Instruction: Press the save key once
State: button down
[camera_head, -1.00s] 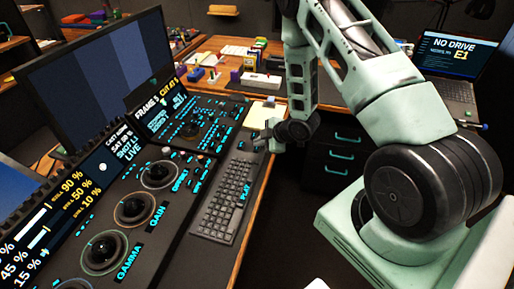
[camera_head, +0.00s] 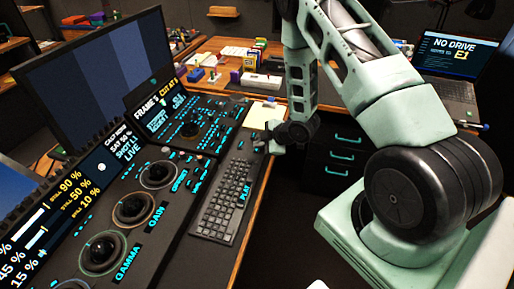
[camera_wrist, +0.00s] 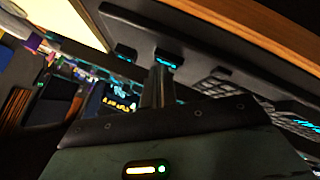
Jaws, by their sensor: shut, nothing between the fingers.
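The black keyboard panel (camera_head: 225,205) with the lit PLAY key (camera_head: 245,193) lies along the desk's front edge in the head view. No key there can be read as save. My gripper (camera_head: 262,146) is at the far end of this panel, low over it, small and dark. In the wrist view my gripper's fingers (camera_wrist: 158,88) are shut and empty. Just beyond their tips is a dark key with a cyan label (camera_wrist: 168,58), too slanted to read. Another dark key (camera_wrist: 125,52) sits to its left. I cannot tell whether the fingertips touch the panel.
The trackball console (camera_head: 130,210) with GAMMA and GAIN rings stands left of the keyboard. A pale yellow paper (camera_head: 262,115) lies beyond the panel. A large monitor (camera_head: 95,80) stands behind. A laptop (camera_head: 447,65) is at the far right.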

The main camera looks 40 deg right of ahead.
jog(key=shift+r+p, duration=0.65)
jog(key=shift+r, duration=0.3)
notch_tip(320, 180, up, 5)
jog(key=p, duration=0.3)
dwell(0.8)
